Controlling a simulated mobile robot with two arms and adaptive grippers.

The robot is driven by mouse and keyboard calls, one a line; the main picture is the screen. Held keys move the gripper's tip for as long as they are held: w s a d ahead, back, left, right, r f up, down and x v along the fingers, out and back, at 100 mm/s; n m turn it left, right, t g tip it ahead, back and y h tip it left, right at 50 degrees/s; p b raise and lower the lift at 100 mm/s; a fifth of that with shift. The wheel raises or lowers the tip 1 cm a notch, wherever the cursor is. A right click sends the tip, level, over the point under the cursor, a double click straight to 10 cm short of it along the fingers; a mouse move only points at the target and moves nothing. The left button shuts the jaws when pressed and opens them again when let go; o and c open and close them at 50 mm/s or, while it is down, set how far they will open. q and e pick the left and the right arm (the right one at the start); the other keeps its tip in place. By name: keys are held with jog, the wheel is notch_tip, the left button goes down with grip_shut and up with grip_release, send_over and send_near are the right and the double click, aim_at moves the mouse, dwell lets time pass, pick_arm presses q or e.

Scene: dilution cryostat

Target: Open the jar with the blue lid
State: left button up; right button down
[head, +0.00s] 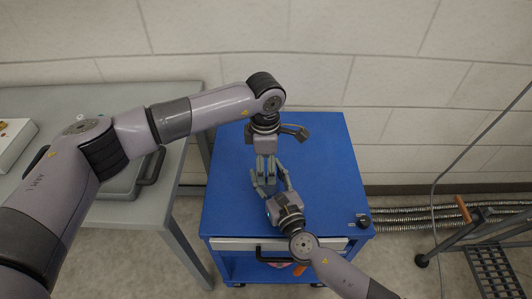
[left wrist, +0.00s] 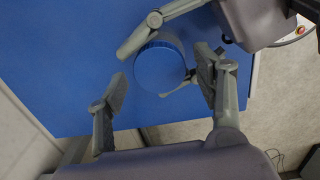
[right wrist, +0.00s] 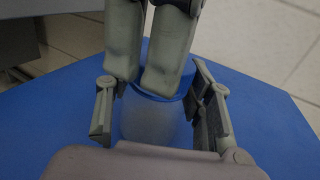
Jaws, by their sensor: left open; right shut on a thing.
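The jar (right wrist: 148,122) has a clear, frosted body and stands upright on the blue cart top. Its round blue lid (left wrist: 160,70) shows from above in the left wrist view and is mostly behind fingers in the right wrist view. My right gripper (head: 268,180) is shut on the jar, one finger on either side of its body. My left gripper (head: 266,168) points down above the jar. Its fingers are open, spread to either side of the lid with gaps in the left wrist view. In the head view the grippers hide the jar.
A tiled wall is behind.

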pick_arm(q)
jog(key=shift+f, duration=0.55)
pick_arm(e)
jog(key=shift+s+f, duration=0.15)
jog(key=shift+f, duration=0.2)
pick_arm(q)
jog(key=c, duration=1.2)
jog(key=n, duration=0.2)
jog(key=shift+s+n, duration=0.1)
jog(key=shift+n, duration=0.2)
jog(key=shift+r, duration=0.1)
jog(key=shift+r, duration=1.05)
